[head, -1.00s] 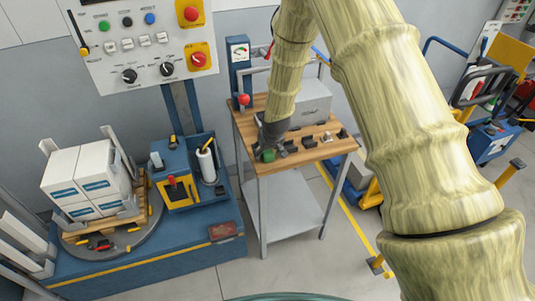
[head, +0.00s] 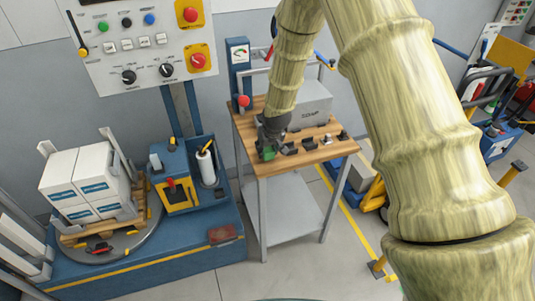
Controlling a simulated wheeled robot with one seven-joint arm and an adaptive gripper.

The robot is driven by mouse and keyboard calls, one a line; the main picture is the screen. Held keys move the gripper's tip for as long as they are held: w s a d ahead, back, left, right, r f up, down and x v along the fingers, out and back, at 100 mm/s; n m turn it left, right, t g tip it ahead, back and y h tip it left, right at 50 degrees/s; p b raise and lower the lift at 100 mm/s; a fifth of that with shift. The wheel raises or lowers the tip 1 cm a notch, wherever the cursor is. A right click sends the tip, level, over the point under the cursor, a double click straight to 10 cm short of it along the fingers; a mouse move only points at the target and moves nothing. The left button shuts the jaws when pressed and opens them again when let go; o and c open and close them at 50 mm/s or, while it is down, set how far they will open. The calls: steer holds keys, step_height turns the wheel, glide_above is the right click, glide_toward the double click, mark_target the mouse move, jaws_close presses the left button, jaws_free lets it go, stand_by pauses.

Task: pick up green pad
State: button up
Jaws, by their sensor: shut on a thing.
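The green pad (head: 269,154) is a small green block near the front left edge of the wooden-topped bench (head: 252,128). My gripper (head: 268,148) is dark and points down over that part of the bench. Its jaws are shut on the green pad, and they hide part of it. I cannot tell whether the pad is clear of the wood or still touching it.
Several small dark pieces (head: 309,143) lie in a row right of my gripper. A grey box (head: 310,103) stands behind them. A blue post with a gauge (head: 238,52) and red knob is at the bench's left. Wrapped white boxes (head: 75,182) stand on a turntable at left.

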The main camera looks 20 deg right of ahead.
steer(key=s+a+r+b, duration=0.2)
steer(key=s+a+b, duration=0.3)
steer(key=s+a, duration=0.4)
steer(key=s, duration=0.4)
steer(key=shift+s+r, duration=0.15)
steer(key=shift+r, duration=0.25)
